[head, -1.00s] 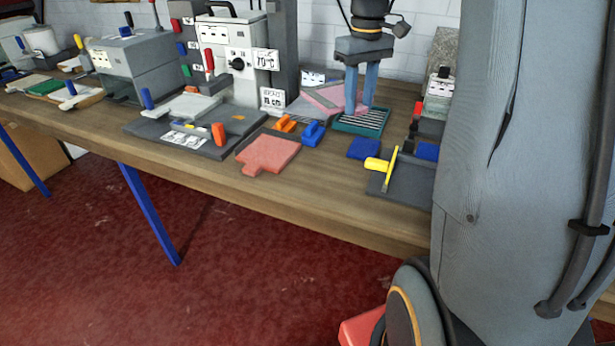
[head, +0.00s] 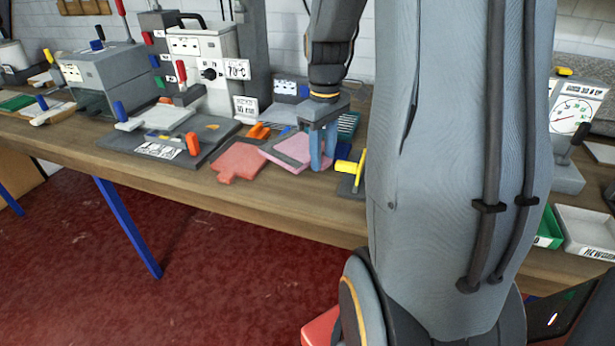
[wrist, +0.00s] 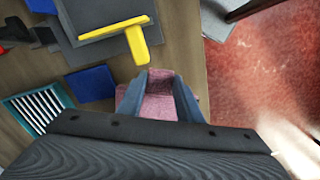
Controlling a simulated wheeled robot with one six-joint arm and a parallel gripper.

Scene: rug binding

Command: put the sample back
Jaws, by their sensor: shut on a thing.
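My gripper (head: 322,160) is shut on the pink sample (head: 290,152), a flat piece with a grey patch on top. It grips the sample at its right edge, close to the bench's front side. The sample overlaps the right part of a salmon-pink square with a tab (head: 238,160) in the head view; its exact height above the bench is unclear. In the wrist view the sample (wrist: 158,100) shows between the two blue-grey fingers, its lower part hidden by the gripper body. A teal slatted rack (head: 348,124) lies behind the gripper, and also shows in the wrist view (wrist: 36,112).
A yellow-handled tool on a dark plate (head: 350,172) lies right of the gripper, partly hidden by my arm. A dark plate with an orange grip (head: 193,145) is at left. A blue block (wrist: 91,84) lies near the rack. The bench's front edge is close.

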